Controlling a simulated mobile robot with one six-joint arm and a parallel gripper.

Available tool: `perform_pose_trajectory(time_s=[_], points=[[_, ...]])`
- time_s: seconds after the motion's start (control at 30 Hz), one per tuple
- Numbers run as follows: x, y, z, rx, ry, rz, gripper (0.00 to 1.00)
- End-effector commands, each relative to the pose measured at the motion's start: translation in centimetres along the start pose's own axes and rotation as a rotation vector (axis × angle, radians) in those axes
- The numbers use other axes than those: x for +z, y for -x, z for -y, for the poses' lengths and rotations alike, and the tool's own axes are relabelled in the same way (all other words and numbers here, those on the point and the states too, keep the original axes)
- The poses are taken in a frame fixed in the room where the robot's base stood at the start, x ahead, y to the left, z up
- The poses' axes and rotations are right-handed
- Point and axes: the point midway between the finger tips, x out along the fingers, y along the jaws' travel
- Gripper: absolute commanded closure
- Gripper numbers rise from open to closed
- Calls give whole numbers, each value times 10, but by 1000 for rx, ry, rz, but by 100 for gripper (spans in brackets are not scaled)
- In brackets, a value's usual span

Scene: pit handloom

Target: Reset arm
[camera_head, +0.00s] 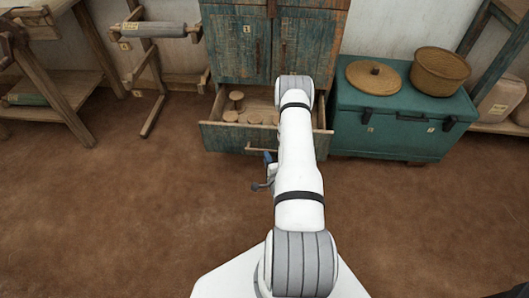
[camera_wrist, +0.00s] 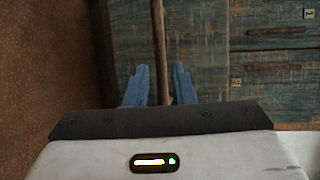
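My gripper (camera_head: 267,165) shows in the head view as a small dark blue and grey part beside my white arm, in front of the cabinet and low near the floor; the arm hides much of it. In the wrist view, the two blue fingers of my gripper (camera_wrist: 158,85) stand apart. A narrow wooden strip (camera_wrist: 158,40) shows in the gap between them; I cannot tell whether it touches a finger. I see nothing held. My arm reaches forward over the open drawer (camera_head: 222,138) of the worn blue-green cabinet (camera_head: 235,50).
Several round wooden pieces (camera_head: 236,96) sit in the drawer. A teal chest (camera_head: 405,125) on the right bears a woven lid (camera_head: 373,77) and a basket (camera_head: 439,70). Wooden loom frames (camera_head: 150,75) stand on the left. The brown floor (camera_head: 120,220) is clear in front.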

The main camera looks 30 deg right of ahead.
Motion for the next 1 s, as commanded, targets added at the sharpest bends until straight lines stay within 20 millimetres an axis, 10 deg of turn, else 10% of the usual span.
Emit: perform_pose_trajectory(time_s=[0.77, 1.0], points=[[0, 17, 3, 1, 6, 1, 78], [14, -11, 69, 92, 187, 43, 78]])
